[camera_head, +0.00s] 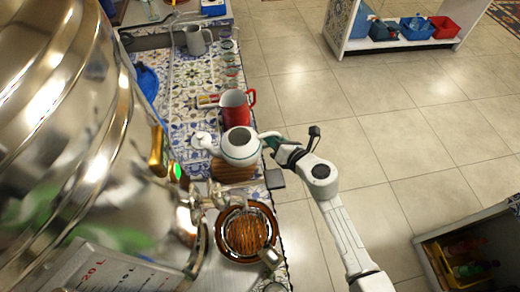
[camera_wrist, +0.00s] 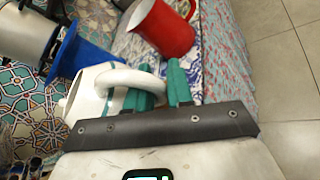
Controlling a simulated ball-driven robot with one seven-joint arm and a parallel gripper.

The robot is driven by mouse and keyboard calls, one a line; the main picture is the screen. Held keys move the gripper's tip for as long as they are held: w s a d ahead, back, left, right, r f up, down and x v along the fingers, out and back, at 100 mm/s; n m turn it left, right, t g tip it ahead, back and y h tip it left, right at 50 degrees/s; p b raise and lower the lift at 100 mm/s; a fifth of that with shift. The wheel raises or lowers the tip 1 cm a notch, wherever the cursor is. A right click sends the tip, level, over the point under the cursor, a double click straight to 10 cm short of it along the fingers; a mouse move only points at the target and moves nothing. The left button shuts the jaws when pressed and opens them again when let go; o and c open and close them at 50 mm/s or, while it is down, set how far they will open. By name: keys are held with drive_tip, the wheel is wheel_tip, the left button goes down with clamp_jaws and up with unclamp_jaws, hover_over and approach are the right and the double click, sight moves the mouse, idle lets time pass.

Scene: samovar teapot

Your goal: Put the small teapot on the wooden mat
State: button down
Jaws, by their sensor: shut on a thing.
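The small white teapot (camera_head: 241,150) has a dark rim line, an open top and a spout pointing left in the head view. My gripper (camera_head: 273,143) is shut on its handle from the right. In the wrist view the white teapot (camera_wrist: 90,92) is at the left, and its looped handle passes between the green fingers of my gripper (camera_wrist: 158,88). The brown slatted wooden mat (camera_head: 233,174) shows just below the teapot in the head view, partly covered by it. I cannot tell whether the teapot touches the mat. The mat does not show clearly in the wrist view.
A red pitcher (camera_head: 237,113) stands behind the teapot, also in the wrist view (camera_wrist: 165,30). The large metal samovar (camera_head: 60,120) fills the left, its tap close to the mat. A round brown dish (camera_head: 223,247) lies in front. Glasses and a grey jug (camera_head: 194,40) stand farther back.

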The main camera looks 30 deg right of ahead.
drive_tip(key=w+f, duration=0.1)
drive_tip(key=w+a+f+b, duration=0.1)
drive_tip(key=f, duration=0.1)
drive_tip(key=w+a+f+b, duration=0.1)
drive_tip(key=f, duration=0.1)
drive_tip(key=f+b, duration=0.3)
drive_tip(key=shift+w+a+f, duration=0.15)
drive_tip(key=shift+a+f, duration=0.05)
drive_tip(key=c, duration=1)
unclamp_jaws()
drive_tip(key=p+v, duration=0.2)
drive_tip(key=v, duration=1)
drive_tip(key=shift+r, duration=0.15)
